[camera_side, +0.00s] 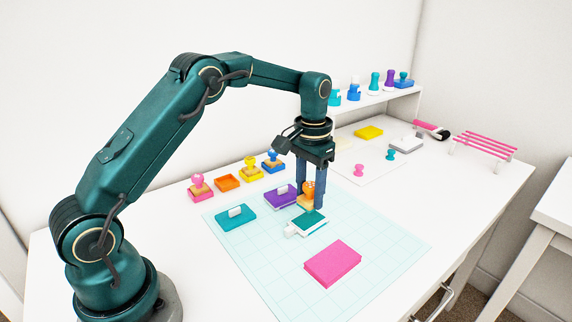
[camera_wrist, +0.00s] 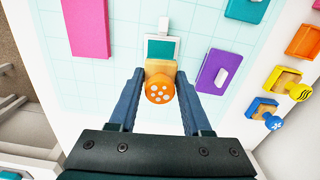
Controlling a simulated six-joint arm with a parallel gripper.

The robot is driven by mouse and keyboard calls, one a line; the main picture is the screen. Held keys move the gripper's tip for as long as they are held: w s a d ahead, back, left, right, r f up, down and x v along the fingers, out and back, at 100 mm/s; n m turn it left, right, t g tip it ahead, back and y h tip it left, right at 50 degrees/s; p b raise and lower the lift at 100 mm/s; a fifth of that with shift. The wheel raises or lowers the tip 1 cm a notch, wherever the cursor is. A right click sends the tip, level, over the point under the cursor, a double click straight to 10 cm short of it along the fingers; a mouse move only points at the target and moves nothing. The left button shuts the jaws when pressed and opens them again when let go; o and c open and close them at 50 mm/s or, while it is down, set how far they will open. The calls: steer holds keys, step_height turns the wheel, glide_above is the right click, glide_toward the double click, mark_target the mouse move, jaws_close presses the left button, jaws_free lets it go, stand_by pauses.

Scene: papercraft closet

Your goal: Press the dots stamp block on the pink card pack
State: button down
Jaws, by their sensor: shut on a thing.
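The dots stamp block (camera_side: 308,194) has a wooden base and an orange knob with pale dots on its top, which faces the camera in the wrist view (camera_wrist: 160,90). My gripper (camera_side: 310,204) is shut on it, one finger on each side. The stamp is over or just beside the near end of a teal pad with a white tab (camera_side: 307,224); I cannot tell whether they touch. The pink card pack (camera_side: 332,263) lies flat on the gridded mat, to the front right of the stamp. In the wrist view the pack (camera_wrist: 86,27) is at upper left, its top bare.
A purple pad (camera_side: 280,197) and another teal pad (camera_side: 236,217) lie left of the stamp. Several stamps on coloured trays (camera_side: 227,183) line the mat's back left. A shelf (camera_side: 376,98) with more stamps is behind. The mat (camera_side: 385,248) is clear around the pink pack.

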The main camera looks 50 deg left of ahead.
steer(key=shift+r, duration=1.1)
steer(key=shift+s+d+f+n, duration=0.1)
steer(key=shift+f+n, duration=0.15)
steer(key=shift+n, duration=0.15)
steer(key=shift+m, duration=0.4)
steer(key=s+d, duration=0.2)
steer(key=d, duration=0.1)
steer(key=s+d, duration=0.1)
steer(key=d, duration=0.3)
steer(key=s+d, duration=0.2)
steer(key=d, duration=0.2)
steer(key=shift+s+r, duration=0.2)
steer(key=shift+s, duration=0.1)
steer(key=shift+d+r, duration=0.15)
steer(key=shift+d, duration=0.1)
glide_above(324, 266)
steer(key=shift+w+f, duration=0.1)
steer(key=shift+f, duration=2.25)
steer(key=shift+f, duration=0.85)
